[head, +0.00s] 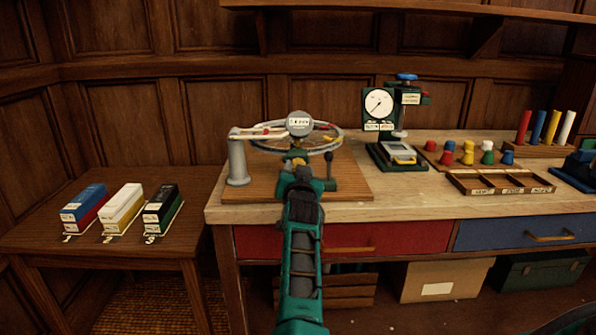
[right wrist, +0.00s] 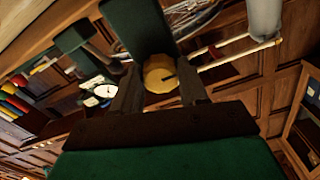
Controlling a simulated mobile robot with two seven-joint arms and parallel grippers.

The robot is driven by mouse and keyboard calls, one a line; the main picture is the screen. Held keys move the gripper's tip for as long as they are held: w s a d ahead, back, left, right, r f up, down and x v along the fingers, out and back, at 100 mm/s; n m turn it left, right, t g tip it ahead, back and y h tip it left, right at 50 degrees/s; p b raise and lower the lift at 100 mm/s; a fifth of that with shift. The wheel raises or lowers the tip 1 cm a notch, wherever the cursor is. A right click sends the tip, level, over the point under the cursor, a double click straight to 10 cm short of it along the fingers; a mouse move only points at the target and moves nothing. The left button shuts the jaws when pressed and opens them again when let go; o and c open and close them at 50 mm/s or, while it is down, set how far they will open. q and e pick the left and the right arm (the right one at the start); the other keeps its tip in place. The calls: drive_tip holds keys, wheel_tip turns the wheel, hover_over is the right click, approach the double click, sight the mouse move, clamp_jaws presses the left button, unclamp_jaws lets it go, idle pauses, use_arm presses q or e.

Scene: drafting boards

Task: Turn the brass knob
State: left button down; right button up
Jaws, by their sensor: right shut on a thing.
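The brass knob (right wrist: 160,73) is a round, yellowish disc with a dark line on its face. In the right wrist view it sits between the two dark fingers of my right gripper (right wrist: 160,90), which are shut on it. In the head view my right gripper (head: 301,176) reaches up to the front of the wheel stand, and only a little brass (head: 295,153) shows above it; the rest of the knob is hidden. The spoked wheel (head: 268,146) and a round grey dial (head: 299,124) are just behind. My left gripper is not in view.
A grey post (head: 237,161) with an arm stands left of the knob, and a black-knobbed lever (head: 329,170) close to its right. A green dial press (head: 381,107) stands farther right. A low table (head: 102,244) with several boxes is at the left.

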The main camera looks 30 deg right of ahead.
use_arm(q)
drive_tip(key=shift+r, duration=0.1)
use_arm(e)
drive_tip(key=o, duration=1.1)
drive_tip(key=shift+c, duration=0.2)
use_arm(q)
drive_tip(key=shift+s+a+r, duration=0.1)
use_arm(e)
drive_tip(key=shift+s+a, duration=0.1)
drive_tip(key=shift+s, duration=0.05)
